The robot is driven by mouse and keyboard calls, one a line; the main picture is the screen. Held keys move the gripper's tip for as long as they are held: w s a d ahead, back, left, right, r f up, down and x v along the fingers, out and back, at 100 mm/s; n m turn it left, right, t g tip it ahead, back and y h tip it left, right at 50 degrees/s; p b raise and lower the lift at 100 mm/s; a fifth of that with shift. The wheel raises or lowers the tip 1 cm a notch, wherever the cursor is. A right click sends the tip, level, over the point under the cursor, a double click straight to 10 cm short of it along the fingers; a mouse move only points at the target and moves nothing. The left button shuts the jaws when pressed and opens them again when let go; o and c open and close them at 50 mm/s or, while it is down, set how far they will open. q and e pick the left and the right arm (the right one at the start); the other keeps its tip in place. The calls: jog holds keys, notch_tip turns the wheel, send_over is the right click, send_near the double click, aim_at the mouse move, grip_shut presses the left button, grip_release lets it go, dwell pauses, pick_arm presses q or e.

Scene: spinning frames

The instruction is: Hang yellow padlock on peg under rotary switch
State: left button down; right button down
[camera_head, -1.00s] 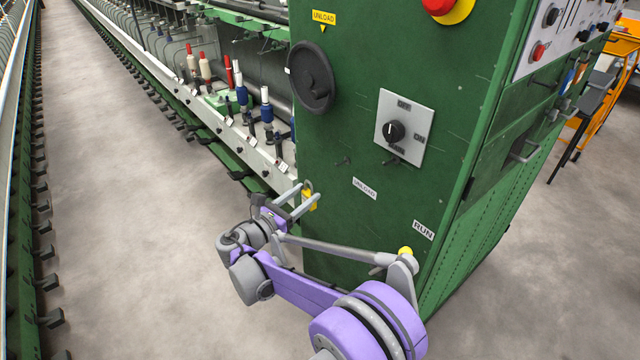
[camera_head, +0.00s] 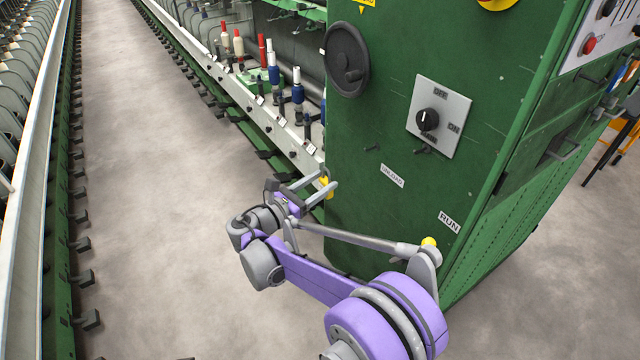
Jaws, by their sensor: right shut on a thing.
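My right gripper (camera_head: 324,190) is shut on the yellow padlock (camera_head: 327,187), at the left edge of the green cabinet. The padlock's grey shackle points up, and the fingers partly hide its body. The rotary switch (camera_head: 428,120) has a black knob on a light plate on the cabinet front, up and right of the gripper. A small dark peg (camera_head: 422,151) sticks out just under the switch plate, with nothing seen on it. The padlock is well apart from this peg. My left gripper is not in view.
Another peg (camera_head: 373,148) is above the UNLOAD label (camera_head: 391,175). A black handwheel (camera_head: 347,60) is at the cabinet's upper left. A yellow thing (camera_head: 429,241) below the RUN label (camera_head: 449,222) is partly hidden by my arm.

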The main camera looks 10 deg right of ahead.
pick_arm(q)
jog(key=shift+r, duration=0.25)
pick_arm(e)
jog(key=shift+r, duration=0.45)
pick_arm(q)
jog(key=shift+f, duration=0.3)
pick_arm(e)
jog(key=w+a+v, duration=0.1)
jog(key=v, duration=0.6)
dwell(0.9)
